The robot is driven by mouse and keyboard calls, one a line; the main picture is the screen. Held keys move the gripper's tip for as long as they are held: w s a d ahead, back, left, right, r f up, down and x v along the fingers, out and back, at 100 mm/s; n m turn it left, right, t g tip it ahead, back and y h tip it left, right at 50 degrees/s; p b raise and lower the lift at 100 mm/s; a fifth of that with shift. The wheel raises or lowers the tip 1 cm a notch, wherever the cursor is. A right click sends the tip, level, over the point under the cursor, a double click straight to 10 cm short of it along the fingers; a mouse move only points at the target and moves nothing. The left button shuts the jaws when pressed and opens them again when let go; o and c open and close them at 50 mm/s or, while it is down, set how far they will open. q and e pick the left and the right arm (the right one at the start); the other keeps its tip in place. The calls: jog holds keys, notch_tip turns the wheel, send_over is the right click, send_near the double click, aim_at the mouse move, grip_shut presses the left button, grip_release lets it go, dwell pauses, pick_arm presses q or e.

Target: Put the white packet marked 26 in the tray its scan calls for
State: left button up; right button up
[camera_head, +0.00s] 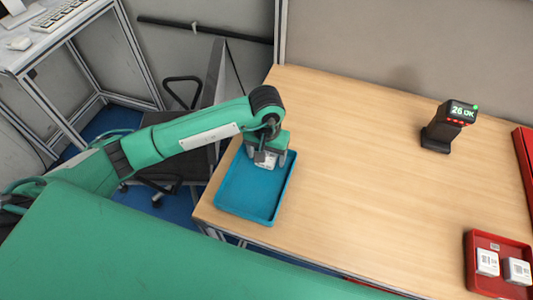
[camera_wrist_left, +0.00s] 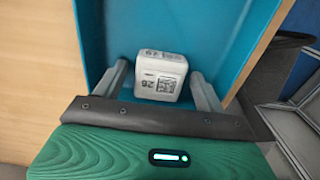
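The white packet (camera_wrist_left: 160,77) shows a printed code and the number 26 in the left wrist view. It is over or in the blue tray (camera_wrist_left: 95,30), between the fingers of my left gripper (camera_wrist_left: 161,76). Narrow gaps show beside the packet, so the fingers look open around it. In the head view, the left gripper (camera_head: 267,158) points down inside the outline of the blue tray (camera_head: 252,212), with the packet (camera_head: 265,160) between its fingers. Whether the packet rests on the tray floor is hard to tell. The right gripper is not in view.
A black scanner (camera_head: 436,137) stands at the right, its display showing 26 and a green light. A red tray (camera_head: 478,267) holds white packets (camera_head: 487,262); another red edge (camera_head: 526,150) shows at the far right. The middle of the wooden table (camera_head: 365,180) is clear.

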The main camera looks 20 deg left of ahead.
aim_at(267, 156)
pick_arm(q)
jog(key=shift+r, duration=0.2)
jog(key=shift+w+r, duration=0.1)
jog(key=shift+r, duration=0.15)
notch_tip(267, 156, up, 11)
jog(key=b, duration=0.3)
jog(key=shift+r+b, duration=0.2)
jog(key=shift+b, duration=0.2)
